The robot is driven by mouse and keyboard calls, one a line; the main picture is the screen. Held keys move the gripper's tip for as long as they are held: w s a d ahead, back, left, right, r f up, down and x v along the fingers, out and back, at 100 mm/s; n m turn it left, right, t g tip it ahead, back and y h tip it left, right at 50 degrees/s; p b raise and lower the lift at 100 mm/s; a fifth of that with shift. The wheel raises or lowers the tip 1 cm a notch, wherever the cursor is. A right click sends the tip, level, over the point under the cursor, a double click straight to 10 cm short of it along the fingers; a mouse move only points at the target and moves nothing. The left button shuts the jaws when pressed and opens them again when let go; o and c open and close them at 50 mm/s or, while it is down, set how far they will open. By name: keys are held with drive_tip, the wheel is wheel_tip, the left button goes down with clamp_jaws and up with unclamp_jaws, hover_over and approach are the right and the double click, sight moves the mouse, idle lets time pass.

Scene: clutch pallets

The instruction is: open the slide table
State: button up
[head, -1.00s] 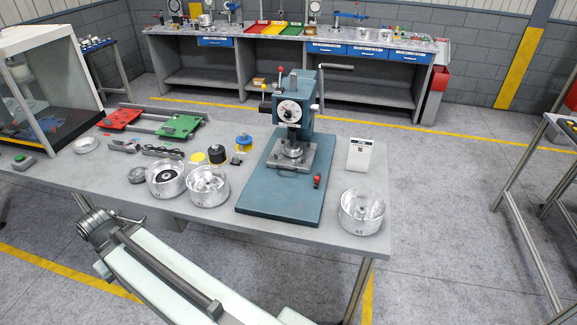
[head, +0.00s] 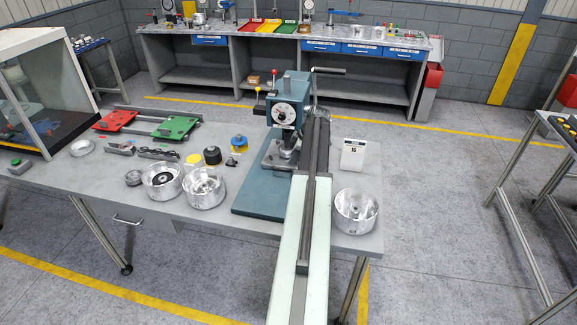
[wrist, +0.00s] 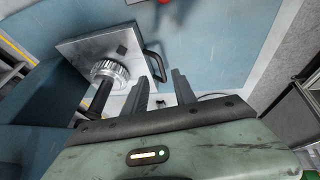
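The slide table (head: 272,160) is a grey metal plate on the blue press base (head: 255,195), under the press head (head: 285,110). In the wrist view the plate (wrist: 122,42) carries a round toothed metal part (wrist: 110,72) and has a dark bar handle (wrist: 155,62) on its edge. My gripper (wrist: 159,76) is open, with two dark fingers apart and nothing between them. The handle lies just beyond the fingertips; I cannot tell if they touch. In the head view my arm hides the gripper and the handle.
Metal housings (head: 204,187) stand left of the press and another housing (head: 356,211) stands to its right. A white label stand (head: 353,157) is at the right of the table. Red (head: 115,121) and green (head: 175,128) plates lie at the back left.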

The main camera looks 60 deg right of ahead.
sight(287, 170)
drive_tip(key=b+x, duration=0.7)
drive_tip(key=x, duration=0.1)
drive_tip(key=shift+f, duration=0.1)
clamp_jaws()
drive_tip(key=shift+s, duration=0.1)
idle(1.2)
